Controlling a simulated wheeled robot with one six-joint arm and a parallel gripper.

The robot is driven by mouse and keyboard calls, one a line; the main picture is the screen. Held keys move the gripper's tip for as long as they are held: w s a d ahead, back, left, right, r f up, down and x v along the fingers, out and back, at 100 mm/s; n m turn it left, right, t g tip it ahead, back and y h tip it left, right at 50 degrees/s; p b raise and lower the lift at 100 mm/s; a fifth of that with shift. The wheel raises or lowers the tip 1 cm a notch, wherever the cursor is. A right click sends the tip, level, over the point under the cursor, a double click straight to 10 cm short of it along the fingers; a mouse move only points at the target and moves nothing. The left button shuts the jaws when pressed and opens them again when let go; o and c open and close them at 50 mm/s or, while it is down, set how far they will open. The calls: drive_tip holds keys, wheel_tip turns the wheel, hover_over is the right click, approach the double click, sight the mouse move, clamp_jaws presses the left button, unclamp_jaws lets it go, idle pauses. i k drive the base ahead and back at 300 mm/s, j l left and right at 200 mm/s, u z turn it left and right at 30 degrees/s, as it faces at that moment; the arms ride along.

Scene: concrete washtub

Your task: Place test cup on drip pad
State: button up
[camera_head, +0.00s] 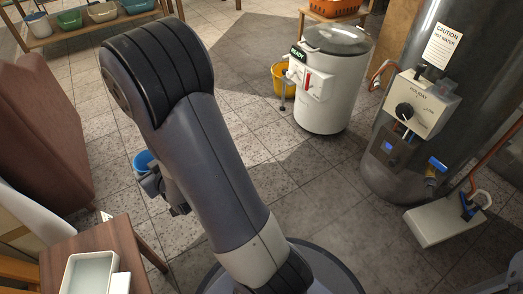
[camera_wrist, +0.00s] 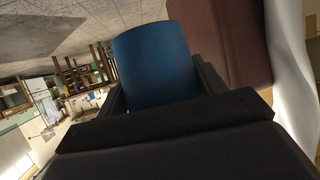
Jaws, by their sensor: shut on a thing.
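A blue cup (camera_wrist: 155,62) sits between the two dark fingers of my gripper (camera_wrist: 157,95) in the wrist view. My gripper is shut on it. In the head view the blue cup (camera_head: 143,161) shows in part at the left of my arm, held above the tiled floor by my gripper (camera_head: 150,176). The arm hides some of the gripper. I cannot make out a drip pad for certain in either view.
A wooden table (camera_head: 125,238) with a pale tray (camera_head: 88,272) stands at the lower left. A brown padded piece (camera_head: 40,135) is at the left. A white drum washer (camera_head: 335,80), a yellow bucket (camera_head: 281,80) and a grey boiler (camera_head: 400,150) stand right. Open tiled floor lies between.

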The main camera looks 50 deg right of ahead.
sight(440, 220)
drive_tip(key=z, duration=3.1)
drive_tip(key=i+z, duration=0.1)
drive_tip(key=z, duration=0.4)
drive_tip(key=i+j+z, duration=0.1)
drive_tip(key=z, duration=0.35)
drive_tip(key=j+z, duration=0.1)
drive_tip(key=z, duration=0.4)
drive_tip(key=i+j, duration=0.45)
drive_tip(key=j, duration=0.25)
drive_tip(key=i+j, duration=0.25)
drive_tip(key=j+z, duration=0.05)
